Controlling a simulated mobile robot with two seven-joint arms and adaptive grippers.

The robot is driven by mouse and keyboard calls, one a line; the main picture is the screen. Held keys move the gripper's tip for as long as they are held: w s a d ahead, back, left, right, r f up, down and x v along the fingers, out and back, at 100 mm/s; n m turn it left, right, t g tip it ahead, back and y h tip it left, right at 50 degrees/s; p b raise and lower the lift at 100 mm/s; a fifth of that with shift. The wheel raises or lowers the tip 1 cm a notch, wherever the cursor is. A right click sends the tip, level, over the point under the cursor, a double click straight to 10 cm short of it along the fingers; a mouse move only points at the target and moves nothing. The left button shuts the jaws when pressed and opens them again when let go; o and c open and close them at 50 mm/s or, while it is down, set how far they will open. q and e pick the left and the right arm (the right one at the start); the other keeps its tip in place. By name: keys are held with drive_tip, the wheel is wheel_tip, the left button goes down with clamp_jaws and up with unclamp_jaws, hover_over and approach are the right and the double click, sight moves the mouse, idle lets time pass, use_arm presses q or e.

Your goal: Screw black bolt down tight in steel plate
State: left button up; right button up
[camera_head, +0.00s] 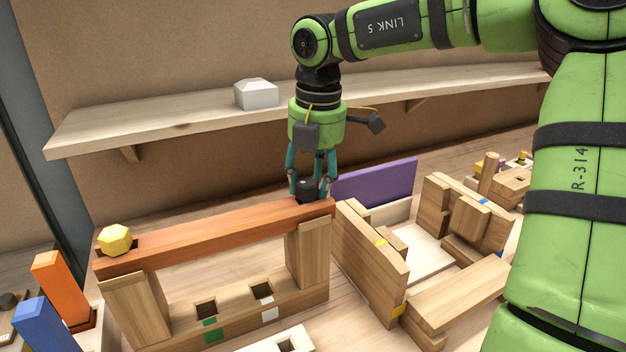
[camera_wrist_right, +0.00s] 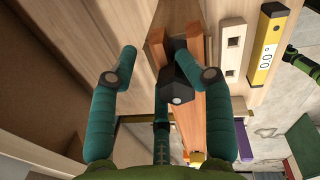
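A black bolt (camera_head: 308,188) stands at the right end of the orange-brown beam (camera_head: 215,230), which looks like wood; I see nothing that is clearly steel. My right gripper (camera_head: 312,193) points down with its teal fingers around the bolt head. In the wrist view the dark bolt (camera_wrist_right: 173,52) lies between the fingers of this gripper (camera_wrist_right: 156,58). The left-hand finger there stands clear of it, so the gripper looks open. The bolt's shaft is hidden. My left gripper does not show in the head view.
A yellow bolt (camera_head: 115,240) sits at the beam's left end. A purple panel (camera_head: 375,182) and wooden blocks (camera_head: 375,260) stand right of the beam. A shelf (camera_head: 170,118) with a white block (camera_head: 256,94) is behind. A yellow level (camera_wrist_right: 266,45) lies nearby.

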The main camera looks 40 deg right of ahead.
sight(310, 197)
drive_tip(key=shift+s+a+f+g, duration=0.15)
drive_tip(key=shift+s+a, duration=0.4)
drive_tip(key=shift+a, duration=0.15)
drive_tip(key=shift+s+a+f+g, duration=0.1)
drive_tip(key=shift+s+a+g, duration=0.05)
drive_tip(key=shift+s+a, duration=0.45)
drive_tip(key=shift+w+d, duration=0.15)
drive_tip(key=shift+d, duration=0.1)
drive_tip(key=shift+r, duration=0.1)
drive_tip(key=shift+w+r, duration=0.1)
drive_tip(key=shift+r, duration=0.05)
wheel_tip(310, 197, up, 12)
drive_tip(key=shift+s, duration=0.45)
drive_tip(key=shift+f, duration=0.25)
